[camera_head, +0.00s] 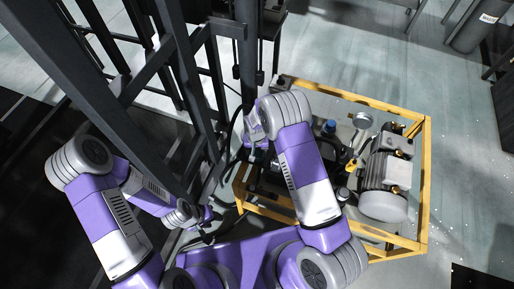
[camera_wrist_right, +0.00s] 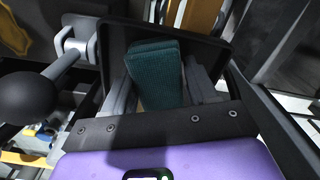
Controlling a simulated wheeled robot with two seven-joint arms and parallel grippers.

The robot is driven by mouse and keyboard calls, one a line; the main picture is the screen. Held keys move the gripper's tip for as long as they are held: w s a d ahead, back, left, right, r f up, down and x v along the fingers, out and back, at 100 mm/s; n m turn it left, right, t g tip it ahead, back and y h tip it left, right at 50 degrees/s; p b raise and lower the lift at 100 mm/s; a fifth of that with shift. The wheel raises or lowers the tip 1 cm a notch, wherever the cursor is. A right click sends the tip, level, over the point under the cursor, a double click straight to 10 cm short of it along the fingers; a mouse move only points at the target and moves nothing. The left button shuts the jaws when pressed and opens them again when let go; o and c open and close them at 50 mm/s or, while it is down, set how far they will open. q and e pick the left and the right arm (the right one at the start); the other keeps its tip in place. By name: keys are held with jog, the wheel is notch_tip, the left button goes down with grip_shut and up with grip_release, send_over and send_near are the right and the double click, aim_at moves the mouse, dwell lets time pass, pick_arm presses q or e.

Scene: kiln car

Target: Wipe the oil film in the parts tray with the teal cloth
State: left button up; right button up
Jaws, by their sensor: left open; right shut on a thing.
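In the right wrist view the folded teal cloth (camera_wrist_right: 155,72) is between the fingers of my right gripper (camera_wrist_right: 158,92), which is shut on it. Behind it is a dark, black-rimmed tray (camera_wrist_right: 218,47), which looks like the parts tray. The cloth is over the tray; I cannot tell whether it touches the floor of it. I cannot make out the oil film. In the head view my right gripper (camera_head: 252,150) is at the left end of the yellow frame, and the cloth is hidden there. My left gripper (camera_head: 207,236) is open, low and to the left.
A yellow frame (camera_head: 426,180) holds a motor (camera_head: 384,186) and a gauge (camera_head: 362,120). Dark steel uprights (camera_head: 185,75) stand close to both arms on the left. A black ball-ended lever (camera_wrist_right: 30,98) is left of the tray in the wrist view. Open floor (camera_head: 460,150) lies right.

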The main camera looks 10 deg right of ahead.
jog(key=shift+s+a+f, duration=0.2)
jog(key=shift+s+a, duration=0.2)
jog(key=shift+s, duration=0.15)
jog(key=shift+r, duration=0.15)
jog(key=shift+c, duration=0.4)
jog(key=shift+w+d+b, duration=0.4)
jog(key=shift+w+d, duration=0.1)
jog(key=shift+w, duration=0.3)
jog(key=shift+w+d+b, duration=0.4)
jog(key=shift+w+d, duration=0.05)
jog(key=shift+w, duration=0.35)
jog(key=shift+w+d+r, duration=0.2)
jog(key=shift+w+d, duration=0.3)
jog(key=shift+w, duration=0.1)
jog(key=shift+f+b, duration=0.1)
jog(key=shift+b, duration=0.25)
